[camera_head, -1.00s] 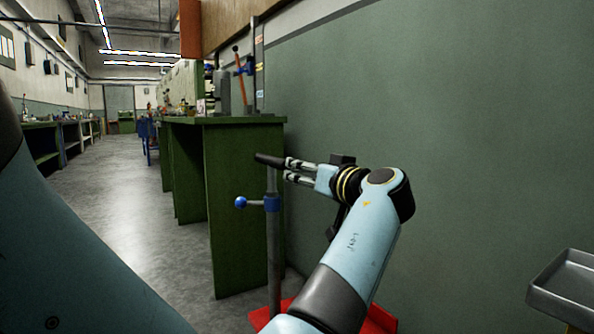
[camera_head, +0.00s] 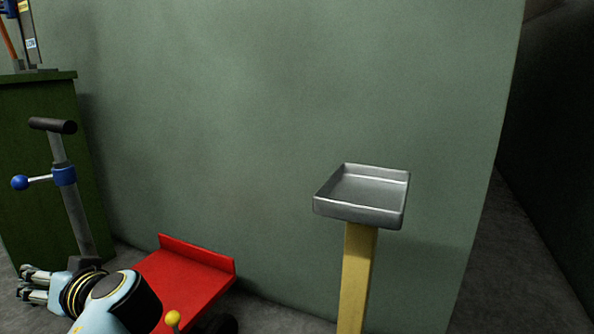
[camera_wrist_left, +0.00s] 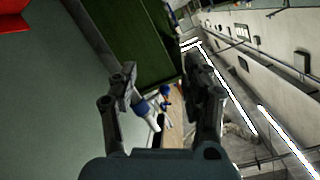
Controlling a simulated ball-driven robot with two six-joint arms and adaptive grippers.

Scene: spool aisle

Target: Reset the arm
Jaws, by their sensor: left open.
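My left gripper (camera_head: 22,282) is at the lower left of the head view, in front of the foot of the grey post. Its fingers point left, are spread apart and hold nothing. My light blue left arm runs in from the bottom edge, with its dark wrist joint over part of the red platform. In the left wrist view the two dark fingers (camera_wrist_left: 162,78) stand well apart with nothing gripped between them. My right gripper is not in view.
A grey post with a black handle (camera_head: 52,125) and blue knob (camera_head: 19,183) stands by the red platform (camera_head: 195,275). A green bench (camera_head: 40,160) is at left. A metal tray (camera_head: 365,190) tops a yellow post (camera_head: 355,280). Behind is a green wall (camera_head: 250,110).

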